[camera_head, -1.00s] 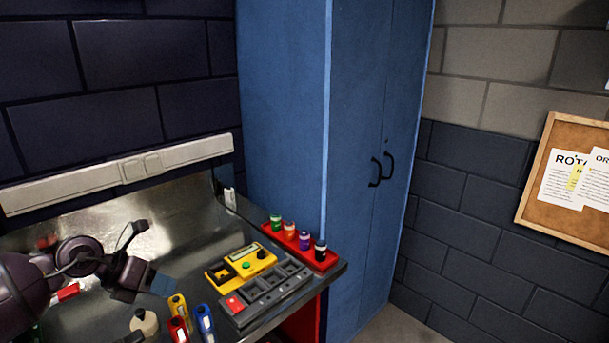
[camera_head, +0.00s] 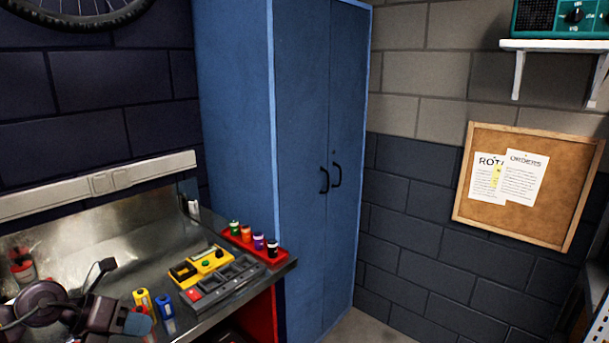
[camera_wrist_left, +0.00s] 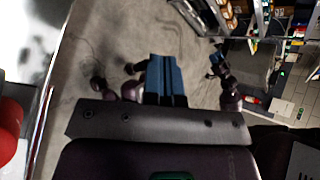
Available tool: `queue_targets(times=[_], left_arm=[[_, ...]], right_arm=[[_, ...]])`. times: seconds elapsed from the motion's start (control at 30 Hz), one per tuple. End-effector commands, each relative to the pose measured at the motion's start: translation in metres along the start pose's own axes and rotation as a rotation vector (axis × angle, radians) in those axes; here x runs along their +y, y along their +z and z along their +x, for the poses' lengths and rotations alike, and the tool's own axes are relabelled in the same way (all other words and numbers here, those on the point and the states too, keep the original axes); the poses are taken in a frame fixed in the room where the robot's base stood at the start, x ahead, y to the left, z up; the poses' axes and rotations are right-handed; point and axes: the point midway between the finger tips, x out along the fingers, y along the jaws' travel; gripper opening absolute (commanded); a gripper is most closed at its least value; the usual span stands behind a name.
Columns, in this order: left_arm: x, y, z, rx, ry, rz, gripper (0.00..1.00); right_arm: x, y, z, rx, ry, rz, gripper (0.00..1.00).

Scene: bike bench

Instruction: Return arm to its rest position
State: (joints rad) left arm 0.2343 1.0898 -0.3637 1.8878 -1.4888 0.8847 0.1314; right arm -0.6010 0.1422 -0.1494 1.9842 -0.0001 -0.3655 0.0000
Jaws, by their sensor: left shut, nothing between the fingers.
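My left arm comes in at the lower left of the head view. My right gripper cannot be made out for certain in these views.

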Motion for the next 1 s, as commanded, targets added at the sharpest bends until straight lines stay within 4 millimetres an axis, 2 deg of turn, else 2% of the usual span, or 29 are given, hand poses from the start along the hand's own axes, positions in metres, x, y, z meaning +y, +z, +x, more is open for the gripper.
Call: queue_targets(times=[0.03,0.27,0.37,0.47,0.67,0.77,0.9,1.0], left_arm=[[-0.006,-0.009,0.011,-0.023,-0.061,-0.053,0.0],[-0.032,-0.031,0.038,-0.184,-0.325,-0.329,0.0],[-0.04,-0.041,0.047,-0.286,-0.451,-0.515,0.0],[-0.039,-0.054,0.053,-0.415,-0.569,-0.755,0.0],[-0.009,-0.093,0.059,-0.686,-0.715,-1.306,0.0],[0.013,-0.127,0.063,-0.812,-0.737,-1.602,0.0],[0.038,-0.187,0.074,-0.957,-0.716,-2.015,0.0],[0.047,-0.229,0.082,-1.02,-0.681,-2.264,0.0]], right_arm=[[-0.001,0.0,0.0,0.0,0.0,0.001,0.43],[-0.003,-0.001,0.001,0.003,-0.002,0.007,0.43],[-0.003,-0.002,0.001,0.004,-0.003,0.008,0.43],[-0.002,-0.001,0.001,0.002,-0.002,0.005,0.43],[-0.001,0.002,-0.001,-0.004,0.0,0.003,0.43],[-0.001,0.004,-0.002,-0.007,0.0,0.002,0.43],[0.0,0.006,-0.003,-0.011,0.001,0.001,0.43],[0.0,0.006,-0.003,-0.011,0.001,0.0,0.43]])
